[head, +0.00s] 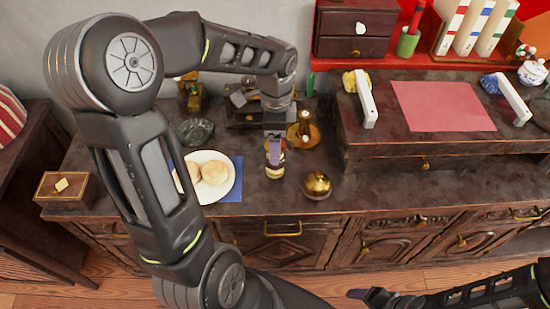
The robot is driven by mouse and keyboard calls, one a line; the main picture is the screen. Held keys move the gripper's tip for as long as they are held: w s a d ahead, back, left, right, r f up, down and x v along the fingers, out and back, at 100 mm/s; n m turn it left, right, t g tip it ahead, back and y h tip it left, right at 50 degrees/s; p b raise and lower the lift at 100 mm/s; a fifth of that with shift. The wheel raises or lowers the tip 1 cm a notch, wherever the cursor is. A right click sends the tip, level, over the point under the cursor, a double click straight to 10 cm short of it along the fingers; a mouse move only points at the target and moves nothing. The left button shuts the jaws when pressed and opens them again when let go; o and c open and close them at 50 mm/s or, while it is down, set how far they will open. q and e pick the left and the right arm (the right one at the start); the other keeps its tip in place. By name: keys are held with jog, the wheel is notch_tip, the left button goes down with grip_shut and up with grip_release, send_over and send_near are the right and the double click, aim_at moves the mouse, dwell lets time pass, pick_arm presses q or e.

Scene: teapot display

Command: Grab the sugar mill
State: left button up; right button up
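A small jar-like mill (275,172), which I take to be the sugar mill, stands upright on the dark wooden cabinet top. Its lower part shows pale and dark bands; its upper part is hidden by my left gripper (274,150). My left gripper points down directly at the mill, with a finger overlapping it. The fingers are seen edge-on, so I cannot tell whether they are closed on it. My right gripper (368,295) is low at the bottom edge, in front of the cabinet and far from the mill. Its finger opening is unclear.
A round brass pot (317,185) stands right of the mill, and a brown bottle (304,121) on a round tray behind it. A white plate (226,191) with pale buns lies left on a blue cloth. A raised shelf (440,150) stands at right.

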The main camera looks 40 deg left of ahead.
pick_arm(q)
jog(key=f, duration=0.5)
jog(key=shift+w+a, duration=0.1)
jog(key=shift+a, duration=0.1)
dwell(0.3)
grip_shut()
dwell(0.7)
